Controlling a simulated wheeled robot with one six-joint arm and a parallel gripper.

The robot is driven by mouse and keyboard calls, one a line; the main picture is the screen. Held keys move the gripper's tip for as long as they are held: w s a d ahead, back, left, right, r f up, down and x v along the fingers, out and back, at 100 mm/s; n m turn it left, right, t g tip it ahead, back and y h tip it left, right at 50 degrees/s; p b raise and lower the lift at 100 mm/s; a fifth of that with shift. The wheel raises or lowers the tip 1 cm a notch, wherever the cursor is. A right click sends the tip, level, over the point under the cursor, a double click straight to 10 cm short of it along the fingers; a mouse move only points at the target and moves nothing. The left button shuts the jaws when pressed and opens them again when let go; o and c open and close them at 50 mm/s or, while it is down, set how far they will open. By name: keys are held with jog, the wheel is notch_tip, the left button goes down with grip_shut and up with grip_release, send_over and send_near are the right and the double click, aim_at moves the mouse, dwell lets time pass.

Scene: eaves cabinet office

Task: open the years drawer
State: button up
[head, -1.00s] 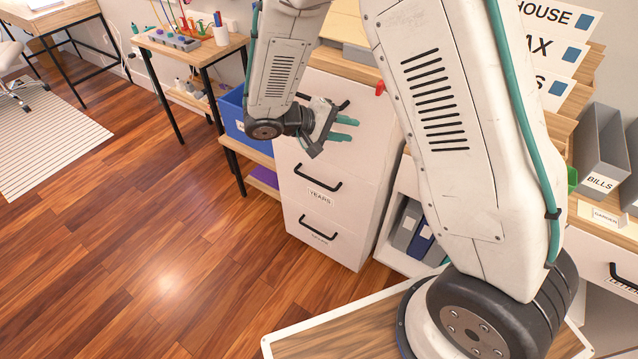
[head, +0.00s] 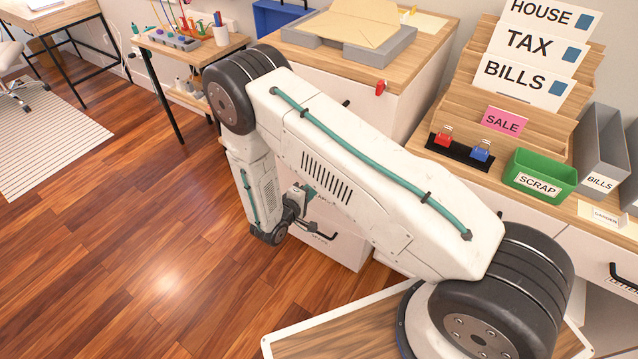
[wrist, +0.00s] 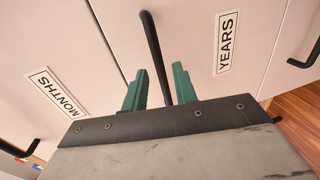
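The YEARS drawer (wrist: 205,85) is a pale front, shut and flush with its neighbours, in the wrist view. Its label (wrist: 227,42) lies right of its dark bar handle (wrist: 152,45). My gripper (wrist: 160,69) is open, its two green fingers one on each side of the handle, with a visible gap to each. I cannot tell whether the fingers reach past the bar in depth. In the head view my gripper (head: 308,192) is low at the cabinet front, and my arm hides the YEARS label and handle.
The MONTHS drawer (wrist: 85,45) is left of the YEARS drawer in the wrist view; another handle (wrist: 306,52) is at right. The cabinet top (head: 428,45) bears a grey tray (head: 372,52). A desk with a green SCRAP bin (head: 540,172) stands right.

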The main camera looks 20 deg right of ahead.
jog(key=shift+x, duration=2.1)
grip_shut()
